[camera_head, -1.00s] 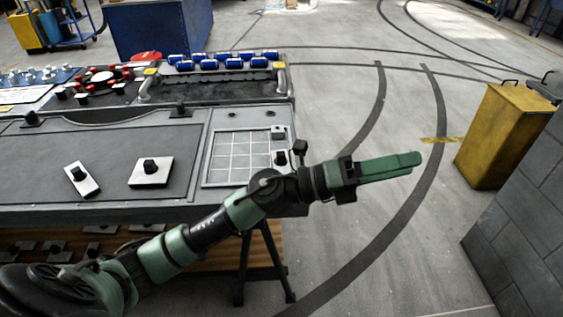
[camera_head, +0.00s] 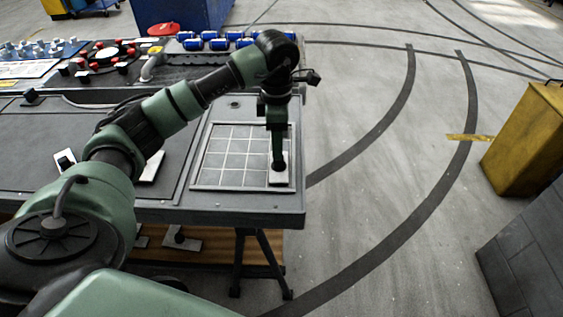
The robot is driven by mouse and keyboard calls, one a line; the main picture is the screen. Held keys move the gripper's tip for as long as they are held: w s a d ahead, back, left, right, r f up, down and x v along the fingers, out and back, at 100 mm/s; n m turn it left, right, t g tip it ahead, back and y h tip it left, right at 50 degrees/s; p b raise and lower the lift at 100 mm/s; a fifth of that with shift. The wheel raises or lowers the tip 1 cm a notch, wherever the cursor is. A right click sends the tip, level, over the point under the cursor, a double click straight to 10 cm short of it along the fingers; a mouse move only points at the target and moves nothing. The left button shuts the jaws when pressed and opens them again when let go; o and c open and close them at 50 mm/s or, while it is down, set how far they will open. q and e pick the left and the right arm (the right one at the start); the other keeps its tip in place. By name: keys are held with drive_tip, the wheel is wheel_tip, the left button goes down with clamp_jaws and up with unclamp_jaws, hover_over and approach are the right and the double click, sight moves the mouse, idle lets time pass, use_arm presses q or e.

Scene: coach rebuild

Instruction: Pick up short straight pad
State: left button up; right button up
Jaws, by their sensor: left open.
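A small white pad (camera_head: 284,179) with a dark knob lies in the near right corner of the white-lined grid (camera_head: 217,170) on the workbench. My left gripper (camera_head: 278,160) points straight down over this pad, its fingertips at the knob; it is open. Whether the fingers touch the knob I cannot tell. A white pad (camera_head: 153,168) and another pad (camera_head: 65,160) lie left of the grid, partly hidden by my left arm. No label shows which pad is the short straight one. My right gripper is not in view.
Red and black parts (camera_head: 105,55) lie at back left. A yellow bin (camera_head: 525,140) and a grey block wall (camera_head: 530,235) stand right; the floor between is clear.

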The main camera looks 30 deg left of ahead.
sight(279, 164)
use_arm(q)
drive_tip(key=shift+s+d+f+p, duration=0.15)
drive_tip(key=shift+f+p, duration=0.3)
drive_tip(key=shift+f, duration=0.65)
drive_tip(key=shift+f+p, duration=0.3)
drive_tip(key=shift+f, duration=1.45)
drive_tip(key=c, duration=1)
clamp_jaws()
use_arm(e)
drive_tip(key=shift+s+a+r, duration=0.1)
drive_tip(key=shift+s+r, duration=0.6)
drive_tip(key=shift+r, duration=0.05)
